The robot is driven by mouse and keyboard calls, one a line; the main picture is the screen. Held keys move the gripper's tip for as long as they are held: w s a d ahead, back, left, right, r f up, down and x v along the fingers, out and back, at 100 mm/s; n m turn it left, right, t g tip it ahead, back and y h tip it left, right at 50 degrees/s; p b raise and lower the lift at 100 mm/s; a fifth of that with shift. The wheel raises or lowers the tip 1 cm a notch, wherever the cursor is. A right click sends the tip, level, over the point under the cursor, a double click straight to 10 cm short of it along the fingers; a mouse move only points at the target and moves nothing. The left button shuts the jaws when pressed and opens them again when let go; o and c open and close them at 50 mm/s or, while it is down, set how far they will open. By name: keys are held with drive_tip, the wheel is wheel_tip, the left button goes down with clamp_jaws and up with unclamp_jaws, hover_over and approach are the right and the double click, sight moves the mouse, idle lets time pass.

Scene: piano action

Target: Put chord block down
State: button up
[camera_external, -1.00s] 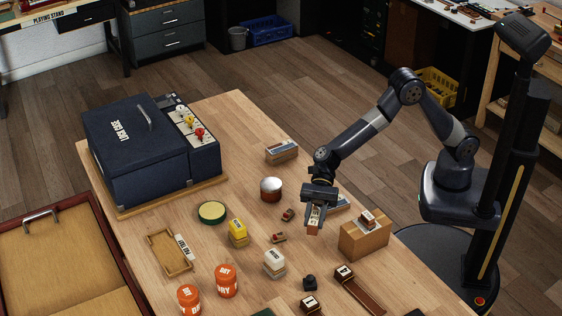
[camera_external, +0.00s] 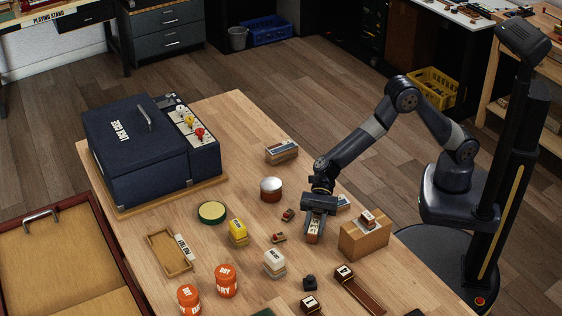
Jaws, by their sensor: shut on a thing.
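My gripper (camera_external: 315,232) points down over the right part of the wooden table (camera_external: 130,225). It is shut on a small block (camera_external: 314,228) with a pale, marked face and wood-coloured sides, which I take to be the chord block. The block is at or just above the table top; I cannot tell whether it touches. It is left of a cardboard box (camera_external: 363,242) and apart from it. The gripper hides the block's upper part.
A pale blue-topped block (camera_external: 343,202) lies close behind the gripper. A white-lidded tin (camera_external: 271,189), a stacked white block (camera_external: 274,264) and a dark knob (camera_external: 310,283) stand around. Bare table lies just in front of the block.

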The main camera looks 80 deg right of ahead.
drive_tip(key=o, duration=1)
drive_tip(key=shift+s+d+f, duration=0.1)
drive_tip(key=shift+f, duration=0.35)
drive_tip(key=shift+s+d+f, duration=0.1)
drive_tip(key=shift+f, duration=0.35)
drive_tip(key=shift+r, duration=0.1)
drive_tip(key=shift+r+p, duration=0.2)
drive_tip(key=shift+p, duration=0.1)
drive_tip(key=v, duration=0.6)
drive_tip(key=r+v, duration=0.1)
drive_tip(key=v, duration=0.5)
drive_tip(key=shift+w+a+r, duration=0.15)
drive_tip(key=shift+a, duration=0.1)
